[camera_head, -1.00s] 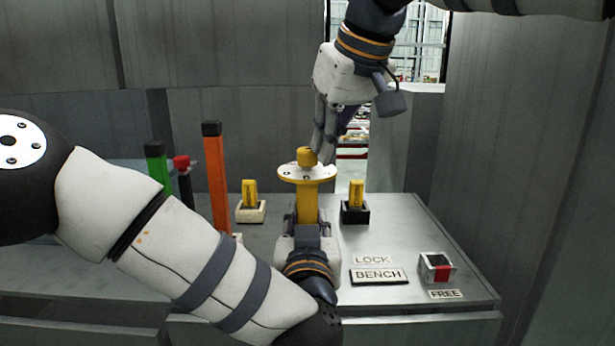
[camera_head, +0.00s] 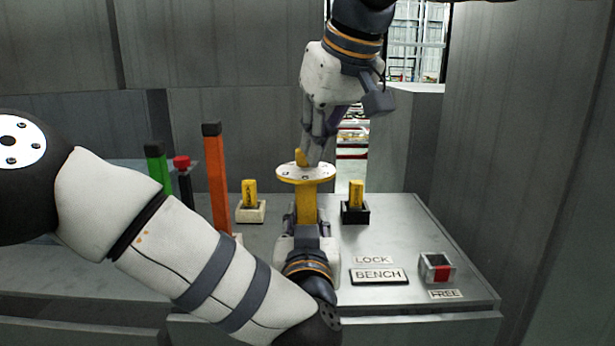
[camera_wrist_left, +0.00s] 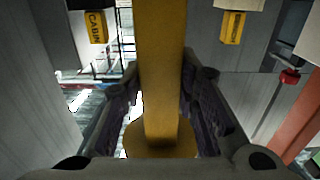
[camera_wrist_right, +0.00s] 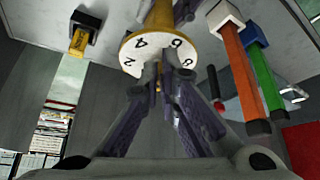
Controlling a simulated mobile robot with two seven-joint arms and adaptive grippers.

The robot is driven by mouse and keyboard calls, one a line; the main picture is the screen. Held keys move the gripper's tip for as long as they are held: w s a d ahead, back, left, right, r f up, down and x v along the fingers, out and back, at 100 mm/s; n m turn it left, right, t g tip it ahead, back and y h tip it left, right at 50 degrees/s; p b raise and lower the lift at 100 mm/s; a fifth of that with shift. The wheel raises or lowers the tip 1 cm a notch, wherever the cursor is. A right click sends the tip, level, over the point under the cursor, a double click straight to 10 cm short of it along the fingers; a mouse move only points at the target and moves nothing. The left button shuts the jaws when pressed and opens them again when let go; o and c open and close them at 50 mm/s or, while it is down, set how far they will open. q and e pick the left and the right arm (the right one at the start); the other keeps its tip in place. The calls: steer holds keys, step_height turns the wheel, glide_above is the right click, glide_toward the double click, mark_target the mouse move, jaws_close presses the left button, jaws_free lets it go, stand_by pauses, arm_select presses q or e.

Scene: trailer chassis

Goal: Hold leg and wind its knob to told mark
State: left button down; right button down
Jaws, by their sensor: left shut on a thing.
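The yellow leg (camera_head: 307,205) stands upright at the middle of the bench. My left gripper (camera_head: 307,224) is shut on the leg; the leg also fills the middle of the left wrist view (camera_wrist_left: 162,60). A round white dial (camera_head: 290,172) with a yellow rim tops the leg; the right wrist view shows its marks, including 2, 4 and 6 (camera_wrist_right: 140,60). The yellow knob (camera_head: 301,157) rises from the dial, partly hidden by fingers. My right gripper (camera_head: 309,155) points down at the knob, fingertips close together beside it. Whether they grip it is unclear.
Two yellow blocks stand in a white holder (camera_head: 251,215) and a black holder (camera_head: 355,215). Orange (camera_head: 215,180) and green (camera_head: 157,165) posts and a red-topped post (camera_head: 182,164) stand left. LOCK, BENCH (camera_head: 378,276) and FREE labels lie right, near a red-marked box (camera_head: 437,268).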

steer(key=shift+s+a+f, duration=0.1)
steer(key=shift+a+f, duration=0.2)
steer(key=shift+a, duration=0.15)
steer(key=shift+s, duration=0.1)
steer(key=shift+s+d, duration=0.1)
steer(key=shift+s, duration=0.15)
step_height(320, 180, up, 6)
steer(key=shift+d+r, duration=0.15)
steer(key=shift+r, duration=0.05)
steer(key=shift+w+r, duration=0.1)
steer(key=shift+w+d+f, duration=0.15)
steer(key=shift+d+f, duration=0.25)
steer(key=shift+f, duration=0.6)
steer(key=shift+w+d+f, duration=0.2)
steer(key=shift+d+f, duration=0.15)
steer(key=shift+f, duration=0.7)
steer(key=shift+w+d+f, duration=0.15)
steer(key=shift+d+f, duration=0.25)
steer(key=shift+f, duration=0.6)
